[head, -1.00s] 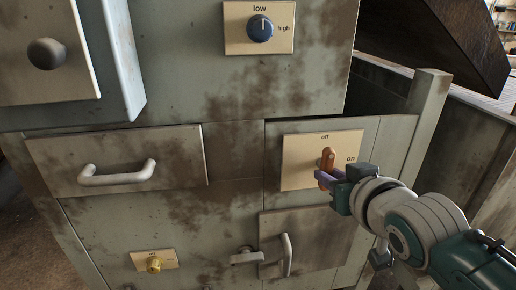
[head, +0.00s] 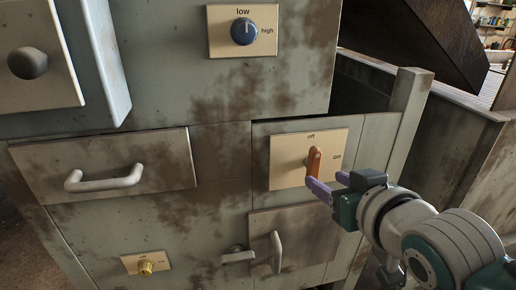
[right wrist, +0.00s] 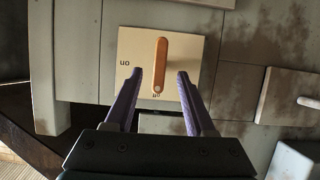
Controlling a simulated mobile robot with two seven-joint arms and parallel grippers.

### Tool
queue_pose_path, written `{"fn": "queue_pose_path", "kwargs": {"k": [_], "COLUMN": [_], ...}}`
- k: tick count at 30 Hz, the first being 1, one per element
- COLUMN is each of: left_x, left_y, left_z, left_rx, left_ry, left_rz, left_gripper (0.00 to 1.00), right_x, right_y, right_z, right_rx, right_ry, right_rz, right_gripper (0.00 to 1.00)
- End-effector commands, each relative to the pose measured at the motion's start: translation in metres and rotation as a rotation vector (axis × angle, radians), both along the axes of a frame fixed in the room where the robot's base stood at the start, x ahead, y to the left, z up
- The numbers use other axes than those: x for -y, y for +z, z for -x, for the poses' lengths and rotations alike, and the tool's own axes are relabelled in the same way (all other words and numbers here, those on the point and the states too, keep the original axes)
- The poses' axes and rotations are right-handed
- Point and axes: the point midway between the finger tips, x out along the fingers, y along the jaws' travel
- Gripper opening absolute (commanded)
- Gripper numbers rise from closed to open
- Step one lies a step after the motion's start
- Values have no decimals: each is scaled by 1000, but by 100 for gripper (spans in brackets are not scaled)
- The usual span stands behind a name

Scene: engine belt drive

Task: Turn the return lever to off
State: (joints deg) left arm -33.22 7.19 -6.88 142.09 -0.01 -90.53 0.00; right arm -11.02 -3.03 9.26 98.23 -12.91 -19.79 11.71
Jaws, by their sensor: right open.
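The return lever (head: 313,160) is an orange handle on a cream plate (head: 283,165) marked "off" at the top and "on" at the right. It stands upright, with its end by the "off" mark. The right wrist view shows the lever (right wrist: 160,62) upside down, its end close to the "off" mark. My right gripper (head: 326,180) is open, its purple fingers just in front of and below the lever. In the right wrist view the gripper's fingers (right wrist: 160,73) lie either side of the lever with gaps. My left gripper is not in view.
A blue knob (head: 243,31) marked low and high sits above. A drawer handle (head: 104,178) is at left, a small bent handle (head: 276,252) below the plate, and a brass knob (head: 145,267) lower left. A post (head: 408,105) stands right of the panel.

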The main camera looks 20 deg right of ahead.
Motion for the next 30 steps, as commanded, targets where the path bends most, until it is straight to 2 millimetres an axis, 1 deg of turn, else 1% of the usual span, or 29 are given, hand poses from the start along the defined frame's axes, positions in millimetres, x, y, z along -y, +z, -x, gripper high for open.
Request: {"fn": "queue_pose_path", "kwargs": {"k": [1, 3, 6, 9, 13, 30], "left_x": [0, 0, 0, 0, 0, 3], "left_y": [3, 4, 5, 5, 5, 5], "left_z": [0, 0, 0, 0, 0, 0], "left_rx": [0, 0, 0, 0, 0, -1], "left_ry": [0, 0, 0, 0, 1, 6], "left_rz": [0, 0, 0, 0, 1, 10], "left_gripper": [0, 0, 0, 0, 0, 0], "right_x": [-3, -5, -8, -10, -11, -11], "right_y": [5, 9, 14, 18, 20, 19], "right_z": [10, 21, 34, 41, 45, 44], "right_rx": [-2, -2, -1, 1, 1, 1], "right_ry": [0, 0, 0, 0, 1, 0], "right_rz": [-1, -1, -1, 0, 0, 0], "right_gripper": [55, 55, 55, 55, 55, 55]}}
